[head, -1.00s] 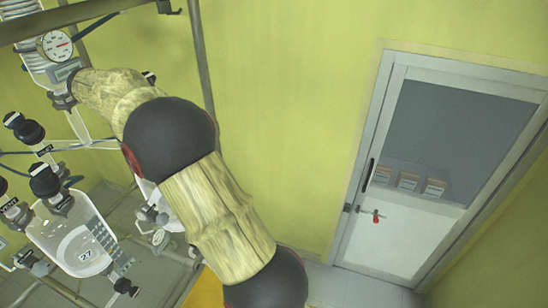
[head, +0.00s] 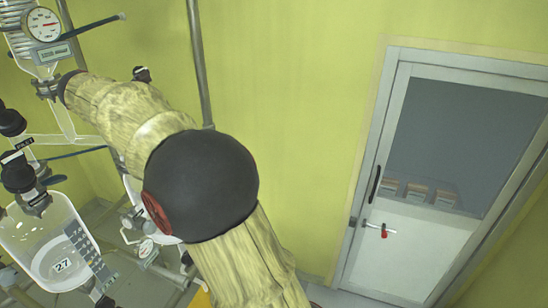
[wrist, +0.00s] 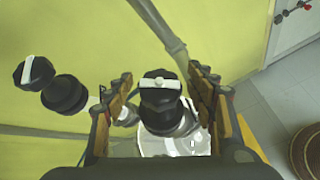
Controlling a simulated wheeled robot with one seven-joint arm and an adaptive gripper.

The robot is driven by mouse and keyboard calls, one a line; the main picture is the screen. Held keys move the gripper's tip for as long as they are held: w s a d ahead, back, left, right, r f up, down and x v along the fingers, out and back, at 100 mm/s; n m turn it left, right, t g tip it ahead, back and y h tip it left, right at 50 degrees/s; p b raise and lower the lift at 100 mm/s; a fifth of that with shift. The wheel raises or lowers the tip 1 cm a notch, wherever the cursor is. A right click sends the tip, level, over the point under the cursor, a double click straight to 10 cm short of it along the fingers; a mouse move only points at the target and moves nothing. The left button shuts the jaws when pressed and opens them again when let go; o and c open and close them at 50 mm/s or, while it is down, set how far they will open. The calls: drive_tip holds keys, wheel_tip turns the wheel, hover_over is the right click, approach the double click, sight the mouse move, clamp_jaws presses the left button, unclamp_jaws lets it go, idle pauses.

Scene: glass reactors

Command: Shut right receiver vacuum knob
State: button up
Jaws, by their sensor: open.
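In the wrist view, a black knob (wrist: 161,96) with a white bar across its top stands between the two fingers of my gripper (wrist: 164,82). The bar lies roughly left to right. The gripper is open, with a gap visible on both sides of the knob. Below the knob is clear glass, likely a receiver (wrist: 175,143). A second black knob (wrist: 62,92) lies to the left, outside the fingers, its white bar nearly upright. In the head view, my arm hides my gripper and most of the right receiver; a black knob top (head: 141,73) shows just behind the arm.
In the head view, a glass vessel labelled 27 (head: 62,262) with black knobs (head: 18,173) stands at left. A pressure gauge (head: 43,24) is at upper left. A vertical pipe (head: 200,65) runs behind my arm. A door (head: 425,170) is at right, with clear wall between.

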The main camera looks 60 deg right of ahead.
drive_tip(key=shift+f+n+t+b, duration=0.3)
drive_tip(key=shift+t+b, duration=0.1)
drive_tip(key=shift+b, duration=0.55)
drive_tip(key=n+t+b, duration=0.2)
drive_tip(key=t+b, duration=0.1)
drive_tip(key=b, duration=0.4)
drive_tip(key=shift+r+n+h, duration=0.1)
drive_tip(key=shift+n+h, duration=0.3)
drive_tip(key=n+t+b, duration=0.2)
drive_tip(key=b, duration=0.2)
drive_tip(key=shift+r+n+t+b, duration=0.1)
drive_tip(key=shift+n+t+b, duration=0.7)
drive_tip(key=shift+n+t, duration=0.15)
drive_tip(key=shift+r+n+t+y, duration=0.2)
drive_tip(key=shift+n+t+y, duration=0.3)
drive_tip(key=shift+n+t, duration=0.2)
drive_tip(key=shift+r+n+t+y+p, duration=0.2)
drive_tip(key=shift+n+t+y+p, duration=0.2)
drive_tip(key=shift+n+t+p, duration=0.7)
drive_tip(key=n+t+y+p, duration=0.1)
drive_tip(key=p, duration=0.1)
drive_tip(key=shift+w+n+p, duration=0.1)
drive_tip(key=shift+n+p, duration=0.15)
drive_tip(key=shift+p, duration=0.65)
drive_tip(key=shift+n+t+y+p, duration=0.4)
drive_tip(key=shift+n+p, duration=0.3)
drive_tip(key=shift+p, duration=0.25)
